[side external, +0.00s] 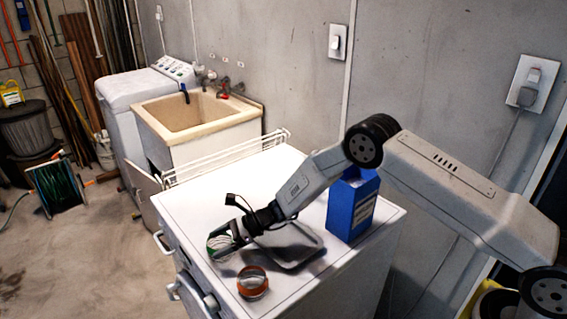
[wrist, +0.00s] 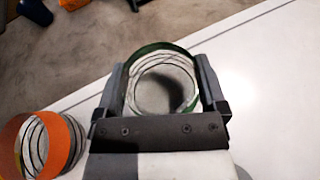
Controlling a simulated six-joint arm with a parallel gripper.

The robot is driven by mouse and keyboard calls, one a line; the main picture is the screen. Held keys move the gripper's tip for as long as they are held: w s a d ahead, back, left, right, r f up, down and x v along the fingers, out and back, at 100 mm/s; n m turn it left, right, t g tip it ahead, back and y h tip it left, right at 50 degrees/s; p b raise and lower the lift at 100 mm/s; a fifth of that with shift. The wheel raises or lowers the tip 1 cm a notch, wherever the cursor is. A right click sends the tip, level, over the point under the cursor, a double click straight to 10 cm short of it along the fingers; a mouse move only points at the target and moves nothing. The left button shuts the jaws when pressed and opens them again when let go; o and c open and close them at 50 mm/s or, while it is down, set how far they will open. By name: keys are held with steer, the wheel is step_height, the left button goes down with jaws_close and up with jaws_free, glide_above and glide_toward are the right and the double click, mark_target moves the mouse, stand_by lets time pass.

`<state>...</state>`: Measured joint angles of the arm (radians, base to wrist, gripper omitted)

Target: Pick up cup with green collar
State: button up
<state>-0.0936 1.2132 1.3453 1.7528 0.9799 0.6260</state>
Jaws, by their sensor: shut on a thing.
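The cup with the green collar (wrist: 181,58) is between the two fingers of my gripper (wrist: 163,88) in the wrist view. It is a pale cup with thin dark bands and a green rim, and its open mouth faces the camera. In the side view the cup (side external: 219,246) is at the near left end of the white machine top, with my gripper (side external: 224,240) shut on it. The fingers hide part of its sides. I cannot tell whether its base touches the surface.
A cup with an orange collar (side external: 253,282) stands close by, also in the wrist view (wrist: 45,145). A grey tray-like item (side external: 295,248) lies beneath my arm. A blue box (side external: 352,208) stands behind. The white top (side external: 200,200) is clear at the left, with a drying rack (side external: 225,158) at its back edge.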

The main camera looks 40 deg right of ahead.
steer(key=shift+r, duration=0.5)
steer(key=s+d+r, duration=0.4)
steer(key=s+r, duration=0.7)
steer(key=s, duration=0.2)
steer(key=shift+s+r, duration=0.25)
steer(key=shift+r, duration=0.1)
steer(key=shift+w, duration=0.15)
steer(key=w+d+f+m+t+h, duration=0.3)
steer(key=w+d+m+t+h, duration=0.4)
steer(key=w+d+m, duration=0.2)
steer(key=shift+w+d+f+h, duration=0.3)
steer(key=shift+w+d, duration=0.85)
steer(key=shift+d, duration=0.4)
steer(key=shift+f, duration=0.15)
steer(key=shift+f, duration=3.8)
